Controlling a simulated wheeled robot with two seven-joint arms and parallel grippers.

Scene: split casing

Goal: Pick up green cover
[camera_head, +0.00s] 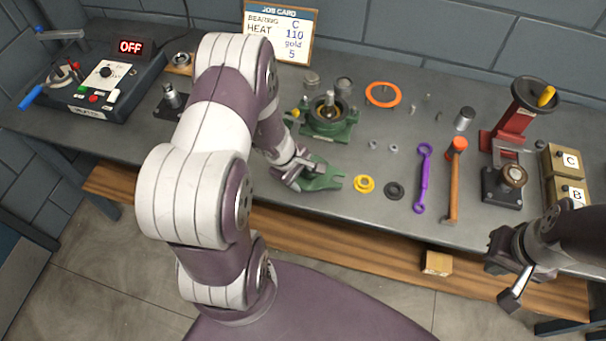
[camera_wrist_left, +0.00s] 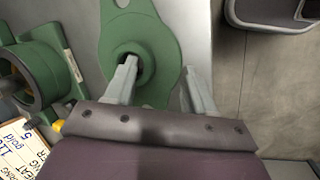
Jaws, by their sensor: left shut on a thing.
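The green cover (camera_head: 327,179) is a flat plate with a hole and forked ends, lying near the table's front edge in the head view. It also shows in the left wrist view (camera_wrist_left: 150,38). My left gripper (camera_head: 297,174) is at the cover's left part. In the left wrist view its fingers (camera_wrist_left: 160,70) straddle one side of the cover, one at the hole and the other beyond the outer edge. It is shut on the cover. My right gripper (camera_head: 513,270) is in front of the table at the right, with its fingers apart and nothing visible between them.
The green housing (camera_head: 335,129) stands just behind the cover. A yellow ring (camera_head: 364,184) and a dark ring (camera_head: 394,190) lie to its right, then a purple wrench (camera_head: 423,180) and a hammer (camera_head: 454,180). An orange ring (camera_head: 383,94) lies farther back. My left arm hides part of the table.

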